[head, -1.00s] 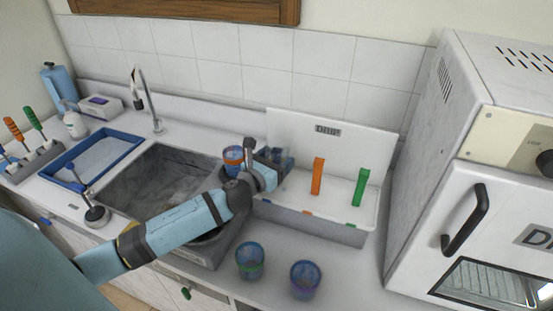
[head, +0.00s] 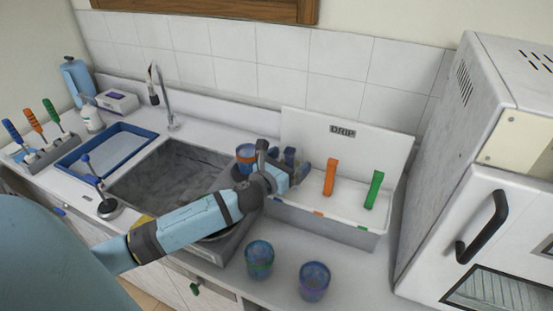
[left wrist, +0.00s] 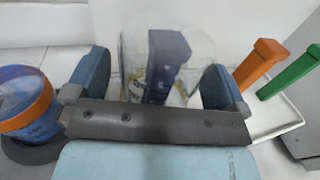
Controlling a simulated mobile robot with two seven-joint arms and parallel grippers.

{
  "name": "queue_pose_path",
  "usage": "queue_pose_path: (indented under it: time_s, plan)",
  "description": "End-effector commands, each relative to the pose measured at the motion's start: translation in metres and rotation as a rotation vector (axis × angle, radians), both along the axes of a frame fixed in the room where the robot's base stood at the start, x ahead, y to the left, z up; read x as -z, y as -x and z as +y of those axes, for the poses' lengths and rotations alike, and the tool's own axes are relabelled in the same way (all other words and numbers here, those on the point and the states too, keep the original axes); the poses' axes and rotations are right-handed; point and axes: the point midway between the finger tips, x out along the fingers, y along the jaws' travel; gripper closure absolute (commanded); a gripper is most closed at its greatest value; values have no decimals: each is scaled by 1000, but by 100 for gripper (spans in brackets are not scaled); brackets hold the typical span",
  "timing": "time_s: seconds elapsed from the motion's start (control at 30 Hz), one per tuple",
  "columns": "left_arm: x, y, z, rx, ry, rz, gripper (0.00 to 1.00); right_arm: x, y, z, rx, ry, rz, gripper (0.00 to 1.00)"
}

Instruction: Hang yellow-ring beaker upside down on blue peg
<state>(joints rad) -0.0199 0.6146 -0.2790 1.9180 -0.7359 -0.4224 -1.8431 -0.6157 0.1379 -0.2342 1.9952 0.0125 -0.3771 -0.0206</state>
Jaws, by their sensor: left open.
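A clear beaker (left wrist: 196,58) stands mouth down around the blue peg (left wrist: 168,60) in the left wrist view. Yellowish patches show low on its glass, but a whole ring is not clear. The blue peg also shows in the head view (head: 289,155), partly behind my gripper. My left gripper (left wrist: 158,85) is open, with one blue finger on each side of the beaker. I cannot tell whether the fingers touch the glass. In the head view my left gripper (head: 290,165) is at the left end of the white drip rack (head: 345,213). My right gripper is not in view.
An orange-ring beaker (head: 246,155) stands close to my gripper's left. An orange peg (head: 330,177) and a green peg (head: 374,190) stand to its right. Green-ring (head: 259,262) and purple-ring (head: 314,284) beakers stand in front. The sink (head: 165,175) is left, a white oven (head: 490,190) right.

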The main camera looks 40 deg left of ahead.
Motion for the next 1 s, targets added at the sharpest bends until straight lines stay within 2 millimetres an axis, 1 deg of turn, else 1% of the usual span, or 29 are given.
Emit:
queue_pose_path:
  time_s: [0.17, 0.4, 0.6, 0.7, 0.8, 1.0]
  plan:
    - [3, 30, 0, 1, -3, 3, 0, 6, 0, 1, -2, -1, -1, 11]
    - [4, 83, 1, 1, -1, 4, 0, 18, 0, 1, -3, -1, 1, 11]
    - [2, 115, 2, 1, -1, 2, 0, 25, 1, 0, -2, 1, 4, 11]
    - [2, 125, 2, 1, -1, 2, 0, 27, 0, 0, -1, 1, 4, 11]
    - [1, 131, 2, 0, 0, 1, 0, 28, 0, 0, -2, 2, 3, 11]
    - [0, 134, 2, 0, 0, 0, 0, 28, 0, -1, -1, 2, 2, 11]
